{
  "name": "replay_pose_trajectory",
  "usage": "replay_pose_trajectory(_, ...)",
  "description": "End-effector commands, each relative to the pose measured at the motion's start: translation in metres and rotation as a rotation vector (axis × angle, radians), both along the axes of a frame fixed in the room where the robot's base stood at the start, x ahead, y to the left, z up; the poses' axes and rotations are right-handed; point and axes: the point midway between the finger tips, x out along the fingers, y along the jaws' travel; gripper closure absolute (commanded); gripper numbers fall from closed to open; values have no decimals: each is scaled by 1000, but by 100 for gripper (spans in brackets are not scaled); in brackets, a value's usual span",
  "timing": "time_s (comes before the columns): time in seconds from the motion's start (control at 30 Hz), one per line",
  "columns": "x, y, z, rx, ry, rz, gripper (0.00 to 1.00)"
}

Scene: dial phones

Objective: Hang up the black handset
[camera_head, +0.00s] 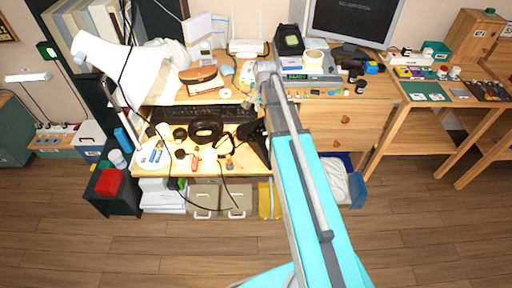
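My gripper (250,132) is a dark shape at the end of my arm, low over the front of the wooden desk (213,168). Its fingers blend with the dark things around it, so I cannot tell whether it is open or holds anything. A black rounded object (206,129) lies on the desk just left of the gripper, with black cable beside it; I cannot tell whether it is the handset. A black boxy object (289,39) stands at the back of the desk, too small to identify surely. No handset shows clearly; my arm hides part of the desk.
A black keyboard (190,114) lies behind the gripper. A white lamp (120,66) leans over the left side. A brown pouch (201,79), a white router (248,47) and a monitor (352,20) stand at the back. Small loose items crowd the front left. The floor (420,225) is clear at right.

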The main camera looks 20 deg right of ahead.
Motion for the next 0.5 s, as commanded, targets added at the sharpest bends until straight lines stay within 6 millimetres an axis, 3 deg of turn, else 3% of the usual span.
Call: replay_pose_trajectory(0.5, -41, 27, -8, 0, 0, 376, 15)
